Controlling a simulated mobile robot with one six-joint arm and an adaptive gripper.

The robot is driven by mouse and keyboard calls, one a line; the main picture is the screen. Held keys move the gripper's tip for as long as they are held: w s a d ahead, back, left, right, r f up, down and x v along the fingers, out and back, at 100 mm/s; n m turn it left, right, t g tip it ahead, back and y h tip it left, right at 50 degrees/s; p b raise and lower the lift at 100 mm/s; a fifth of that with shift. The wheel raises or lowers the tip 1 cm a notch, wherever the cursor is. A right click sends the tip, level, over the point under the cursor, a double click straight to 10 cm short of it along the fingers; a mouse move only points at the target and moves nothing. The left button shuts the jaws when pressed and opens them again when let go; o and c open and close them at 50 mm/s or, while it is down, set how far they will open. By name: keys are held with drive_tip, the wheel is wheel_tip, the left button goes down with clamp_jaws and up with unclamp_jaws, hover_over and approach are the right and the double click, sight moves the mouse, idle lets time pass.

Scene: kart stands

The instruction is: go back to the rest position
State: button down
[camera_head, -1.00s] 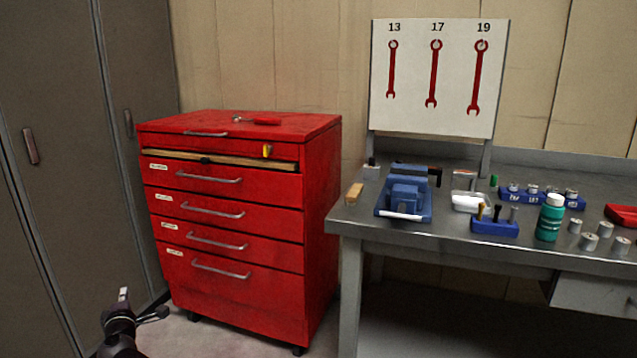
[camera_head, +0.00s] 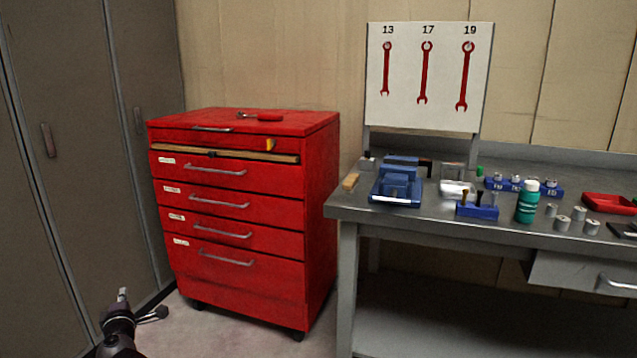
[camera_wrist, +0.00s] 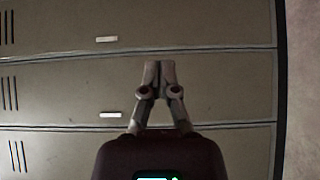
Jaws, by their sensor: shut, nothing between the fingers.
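My gripper shows in the wrist view (camera_wrist: 159,72), its two fingers together and empty. Behind it in that view are grey locker doors (camera_wrist: 60,95) with small pale handles; nothing touches the fingers. In the head view part of my arm's end shows at the lower left, low on the floor side, in front of the grey lockers (camera_head: 75,150) and left of the red tool cabinet (camera_head: 235,285). The fingertips are hard to make out there.
The grey workbench (camera_head: 350,225) at the right holds a blue vise (camera_head: 397,188), a green bottle (camera_head: 528,203), a red tray (camera_head: 608,204) and several metal cylinders. A wrench board (camera_head: 430,115) stands behind. A red-handled tool (camera_head: 262,116) lies on the cabinet. Floor shows between lockers and cabinet.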

drive_tip(key=w+d+f+m+g+h, duration=0.25)
drive_tip(key=d+m+h, duration=0.2)
drive_tip(key=d, duration=0.85)
drive_tip(key=w+d+f+m+g+h, duration=0.1)
drive_tip(key=w+d+f+m+h, duration=0.3)
drive_tip(key=d, duration=0.9)
drive_tip(key=w+d+f+m+g+h, duration=0.25)
drive_tip(key=d+m, duration=0.25)
drive_tip(key=d, duration=0.8)
drive_tip(key=s+d+f+m+g, duration=0.2)
drive_tip(key=s+d+f+m, duration=0.1)
drive_tip(key=d, duration=0.6)
drive_tip(key=s+d+f+m+g, duration=0.3)
drive_tip(key=s+d, duration=0.1)
drive_tip(key=d, duration=0.4)
drive_tip(key=s+d+f+m+g+y, duration=0.3)
drive_tip(key=s+d+m+g, duration=0.15)
drive_tip(key=s+d, duration=0.65)
wheel_tip(320, 180, up, 38)
drive_tip(key=s+a+p, duration=0.1)
drive_tip(key=p, duration=3.8)
drive_tip(key=shift+n+g, duration=0.35)
drive_tip(key=shift+n, duration=0.05)
